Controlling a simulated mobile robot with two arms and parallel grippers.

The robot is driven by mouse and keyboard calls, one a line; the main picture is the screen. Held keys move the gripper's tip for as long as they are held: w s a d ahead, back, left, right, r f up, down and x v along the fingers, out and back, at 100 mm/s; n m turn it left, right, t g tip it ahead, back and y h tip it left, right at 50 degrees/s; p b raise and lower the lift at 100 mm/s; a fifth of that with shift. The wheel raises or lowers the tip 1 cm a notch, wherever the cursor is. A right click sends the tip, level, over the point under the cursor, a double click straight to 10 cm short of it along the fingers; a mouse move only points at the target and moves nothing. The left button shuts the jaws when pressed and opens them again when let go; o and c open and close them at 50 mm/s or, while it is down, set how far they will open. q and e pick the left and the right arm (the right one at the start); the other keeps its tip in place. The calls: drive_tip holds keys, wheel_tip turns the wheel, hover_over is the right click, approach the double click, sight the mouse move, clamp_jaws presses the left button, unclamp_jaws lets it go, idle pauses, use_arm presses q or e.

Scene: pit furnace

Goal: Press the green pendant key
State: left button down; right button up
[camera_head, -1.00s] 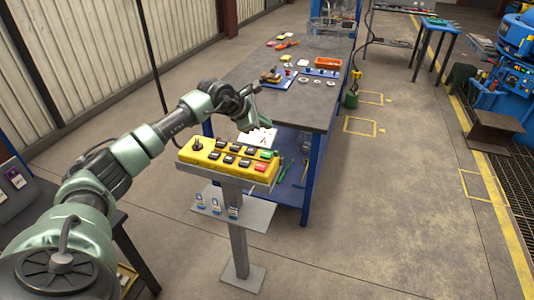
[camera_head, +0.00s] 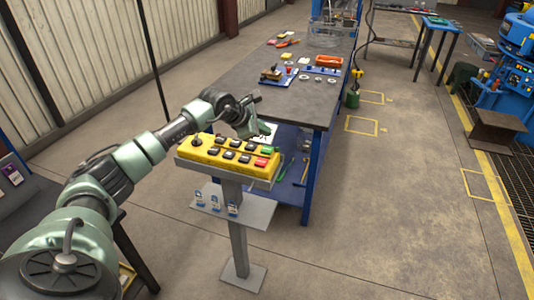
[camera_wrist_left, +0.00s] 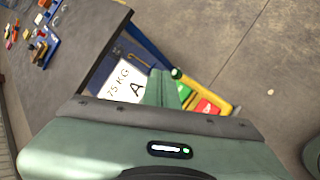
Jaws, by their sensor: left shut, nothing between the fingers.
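The yellow pendant box (camera_head: 212,160) lies on a grey stand, with several black keys, a green key (camera_head: 267,149) and a red key (camera_head: 261,162) at its right end. My left gripper (camera_head: 253,132) is shut and empty, just above and behind the pendant's right end, close to the green key. In the left wrist view the shut fingers (camera_wrist_left: 161,90) partly cover the green key (camera_wrist_left: 184,92). The red key (camera_wrist_left: 207,107) shows beside it. I cannot see contact with the green key. My right gripper is not in view.
A workbench (camera_head: 310,105) with small tools and parts stands behind the pendant. A white card marked "75 KG A" (camera_wrist_left: 123,82) shows beside the fingers. A black knob (camera_head: 197,140) rises at the pendant's left end.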

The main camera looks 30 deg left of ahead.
sight(265, 151)
use_arm(q)
drive_tip(key=shift+f+b, duration=1.1)
drive_tip(key=shift+f, duration=0.8)
idle(0.4)
drive_tip(key=shift+f+b, duration=0.4)
drive_tip(key=shift+b, duration=0.05)
drive_tip(key=shift+f+b, duration=0.45)
drive_tip(key=shift+f, duration=0.05)
idle(0.6)
idle(0.3)
drive_tip(key=shift+r+p, duration=0.45)
drive_tip(key=shift+r, duration=0.45)
drive_tip(key=shift+r, duration=0.15)
drive_tip(key=shift+r+p, duration=1.4)
drive_tip(key=shift+r, duration=1)
